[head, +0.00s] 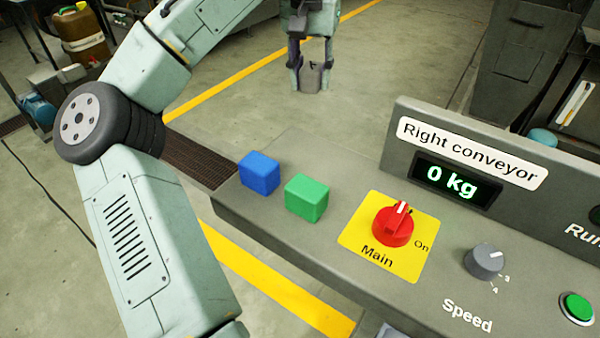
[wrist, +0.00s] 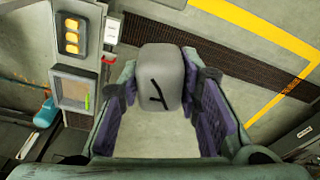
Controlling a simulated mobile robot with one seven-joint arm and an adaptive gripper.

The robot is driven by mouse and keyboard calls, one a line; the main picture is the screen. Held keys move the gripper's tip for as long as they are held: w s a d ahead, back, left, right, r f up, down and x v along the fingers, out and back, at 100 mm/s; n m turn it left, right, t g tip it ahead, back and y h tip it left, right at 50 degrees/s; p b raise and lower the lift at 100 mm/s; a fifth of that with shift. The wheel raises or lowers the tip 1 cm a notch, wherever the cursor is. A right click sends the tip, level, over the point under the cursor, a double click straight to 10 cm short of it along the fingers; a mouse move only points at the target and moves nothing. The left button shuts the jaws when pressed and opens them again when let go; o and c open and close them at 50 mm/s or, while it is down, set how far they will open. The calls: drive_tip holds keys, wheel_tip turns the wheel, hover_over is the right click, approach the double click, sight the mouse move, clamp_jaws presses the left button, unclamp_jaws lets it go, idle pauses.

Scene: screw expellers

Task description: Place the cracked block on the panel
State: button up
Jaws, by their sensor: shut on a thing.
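The cracked block (wrist: 160,78) is grey with a dark crack mark on its face. My gripper (wrist: 165,85) is shut on it, with a purple-padded finger on each side in the wrist view. In the head view my gripper (head: 311,80) hangs at the top middle with the grey block (head: 312,76) between its fingertips. It is over the floor, beyond the far edge of the panel. The panel (head: 335,235) is a grey surface at the lower right, with a blue block (head: 259,173) and a green block (head: 306,198) near its left end.
A red main switch (head: 393,226) on a yellow plate, a grey speed knob (head: 485,261) and a green button (head: 577,308) stick up from the panel. An upright sign and a 0 kg display (head: 457,182) rise at its back right. Bare panel surrounds the coloured blocks.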

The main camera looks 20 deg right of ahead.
wheel_tip(320, 180, up, 4)
hover_over(318, 156)
drive_tip(key=shift+n, duration=0.4)
drive_tip(key=f, duration=0.5)
drive_tip(key=shift+s+a, duration=0.1)
drive_tip(key=shift+s, duration=0.1)
drive_tip(key=shift+f+p, duration=0.35)
drive_tip(key=shift+f, duration=2.05)
drive_tip(key=shift+f, duration=0.2)
drive_tip(key=o, duration=1.2)
